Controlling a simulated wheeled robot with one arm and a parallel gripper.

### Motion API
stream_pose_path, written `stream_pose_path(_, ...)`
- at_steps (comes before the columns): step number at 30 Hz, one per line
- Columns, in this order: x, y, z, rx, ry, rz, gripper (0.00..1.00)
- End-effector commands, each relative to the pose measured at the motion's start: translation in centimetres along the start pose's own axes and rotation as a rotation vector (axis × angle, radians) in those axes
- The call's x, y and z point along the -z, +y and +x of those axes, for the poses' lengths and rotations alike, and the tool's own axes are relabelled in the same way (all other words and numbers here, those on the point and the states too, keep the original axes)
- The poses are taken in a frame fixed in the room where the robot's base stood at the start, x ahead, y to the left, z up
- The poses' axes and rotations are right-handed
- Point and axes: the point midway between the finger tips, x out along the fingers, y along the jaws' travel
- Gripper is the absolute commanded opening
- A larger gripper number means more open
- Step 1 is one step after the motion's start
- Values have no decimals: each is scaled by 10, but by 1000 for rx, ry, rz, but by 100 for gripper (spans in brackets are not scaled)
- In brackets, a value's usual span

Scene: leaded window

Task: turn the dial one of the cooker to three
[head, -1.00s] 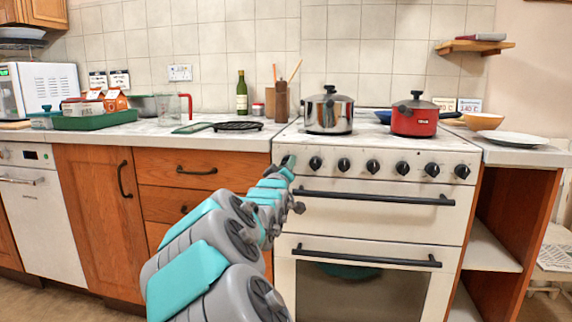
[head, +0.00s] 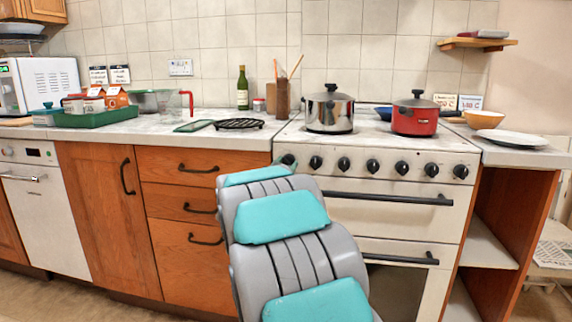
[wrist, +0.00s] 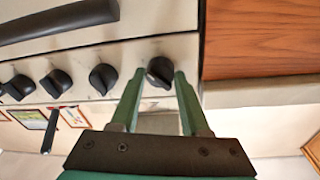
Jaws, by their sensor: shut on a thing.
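The white cooker (head: 462,150) has a row of black dials along its front panel. Its leftmost dial (head: 288,160) shows just above the end of my arm in the head view. In the wrist view, which is turned upside down, this end dial (wrist: 159,72) sits beside the wooden cabinet, between the green fingertips of my gripper (wrist: 160,76). My gripper is shut on it, one finger on each side. My arm hides the gripper in the head view. The dial's markings are too small to read, so its setting cannot be told.
A steel pot (head: 329,110) and a red pot (head: 415,115) stand on the hob. Two oven handles (head: 388,198) stick out below the dials. Wooden drawers (head: 188,206) are left of the cooker. Other dials (wrist: 103,78) sit close beside the held one.

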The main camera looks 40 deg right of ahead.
Motion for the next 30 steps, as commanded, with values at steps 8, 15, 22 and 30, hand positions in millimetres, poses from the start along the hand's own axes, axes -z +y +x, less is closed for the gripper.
stream_pose_path(8,-1,-2,0,-23,-20,265,0)
stream_pose_path(15,0,-2,-1,-42,-34,477,0)
stream_pose_path(22,0,-2,-1,-57,-44,630,0)
stream_pose_path(30,1,-1,0,-68,-48,732,0)
